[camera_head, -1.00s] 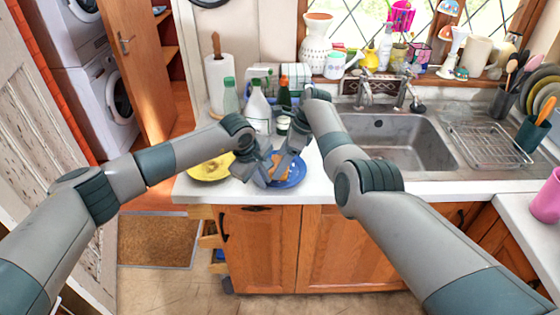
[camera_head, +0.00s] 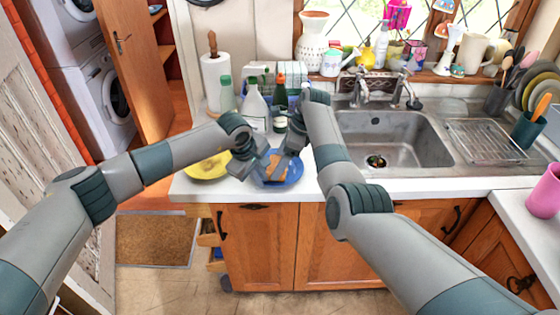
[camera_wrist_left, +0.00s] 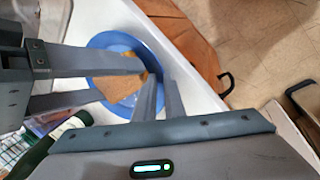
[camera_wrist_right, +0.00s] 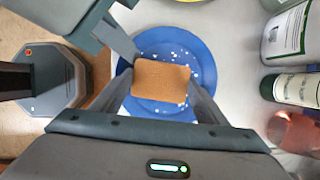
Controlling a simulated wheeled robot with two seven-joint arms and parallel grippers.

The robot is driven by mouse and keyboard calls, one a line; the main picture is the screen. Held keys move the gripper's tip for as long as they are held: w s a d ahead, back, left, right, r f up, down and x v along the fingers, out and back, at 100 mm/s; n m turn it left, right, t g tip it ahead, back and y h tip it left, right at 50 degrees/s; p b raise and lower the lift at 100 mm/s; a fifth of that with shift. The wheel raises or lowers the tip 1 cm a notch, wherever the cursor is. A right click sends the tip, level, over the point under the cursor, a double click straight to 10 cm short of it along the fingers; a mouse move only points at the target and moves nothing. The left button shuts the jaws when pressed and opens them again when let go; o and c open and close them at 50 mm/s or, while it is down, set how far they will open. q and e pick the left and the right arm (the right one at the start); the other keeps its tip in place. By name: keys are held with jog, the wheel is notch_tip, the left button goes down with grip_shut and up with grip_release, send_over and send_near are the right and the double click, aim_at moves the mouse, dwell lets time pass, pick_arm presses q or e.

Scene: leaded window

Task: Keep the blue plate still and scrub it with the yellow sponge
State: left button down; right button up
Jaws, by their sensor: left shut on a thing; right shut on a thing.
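The blue plate (camera_head: 294,172) lies flat on the white counter near its front edge; it also shows in the right wrist view (camera_wrist_right: 203,58), dotted with white specks. My left gripper (camera_head: 254,168) is shut at the plate's left rim; its fingers (camera_wrist_left: 160,85) are close together over the edge. My right gripper (camera_wrist_right: 158,88) is shut on the sponge (camera_wrist_right: 160,80), orange-yellow and rectangular, over the middle of the plate. The sponge also shows in the left wrist view (camera_wrist_left: 118,88). It appears to touch the plate, but its underside is hidden.
A yellow plate (camera_head: 207,168) lies just left of the blue one. Bottles, including a white one (camera_head: 254,105), stand close behind, with a paper towel roll (camera_head: 214,75) to their left. The sink (camera_head: 400,150) is to the right. The counter's front edge is close.

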jog(key=shift+w+a+f, duration=0.3)
jog(key=shift+w+a, duration=0.15)
jog(key=shift+w, duration=0.3)
jog(key=shift+c, duration=0.6)
jog(key=shift+d, duration=0.1)
